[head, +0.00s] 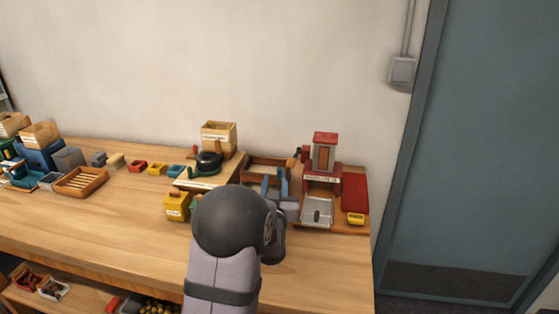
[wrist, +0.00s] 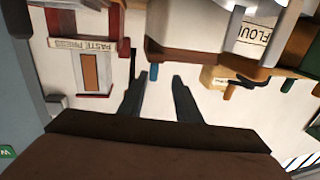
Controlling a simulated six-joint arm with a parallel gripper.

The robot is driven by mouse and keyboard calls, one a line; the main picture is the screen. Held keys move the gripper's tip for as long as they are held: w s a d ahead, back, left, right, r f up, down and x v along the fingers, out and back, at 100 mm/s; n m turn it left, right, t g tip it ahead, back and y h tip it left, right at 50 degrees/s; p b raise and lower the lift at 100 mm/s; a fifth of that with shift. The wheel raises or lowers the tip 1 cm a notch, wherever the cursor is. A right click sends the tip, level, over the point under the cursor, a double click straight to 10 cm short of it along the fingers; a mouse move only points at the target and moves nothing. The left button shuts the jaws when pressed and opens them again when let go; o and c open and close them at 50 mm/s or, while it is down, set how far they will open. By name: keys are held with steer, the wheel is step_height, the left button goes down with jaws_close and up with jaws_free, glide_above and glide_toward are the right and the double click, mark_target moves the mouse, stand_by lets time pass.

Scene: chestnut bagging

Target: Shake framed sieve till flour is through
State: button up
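A wooden frame with a pale inside (head: 265,168), which looks like the framed sieve, stands at the back of the bench, just beyond my gripper. Its mesh and any flour on it are too small to tell. My gripper (head: 274,185) is in front of it, partly hidden behind my own arm. A box with a FLOUR label (wrist: 253,34) hangs upside down in the wrist view.
A red paste press (head: 323,157) stands right of the frame, with a grey tray (head: 317,211) and a yellow block (head: 355,219) close by. A yellow box (head: 177,206) and a labelled wooden bin (head: 219,138) stand left. The bench front (head: 110,240) is clear.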

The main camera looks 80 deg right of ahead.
steer(key=shift+s+d, duration=0.2)
steer(key=shift+d, duration=0.35)
steer(key=shift+s+d, duration=0.2)
steer(key=shift+d, duration=0.35)
steer(key=shift+w+d+p, duration=0.2)
steer(key=shift+d+p, duration=0.1)
steer(key=shift+d, duration=0.85)
steer(key=shift+w+d+p, duration=0.2)
steer(key=shift+d+p, duration=0.15)
steer(key=shift+d, duration=0.8)
steer(key=shift+w+d+p, duration=0.2)
steer(key=shift+d+p, duration=0.1)
steer(key=shift+d, duration=0.85)
jaws_close()
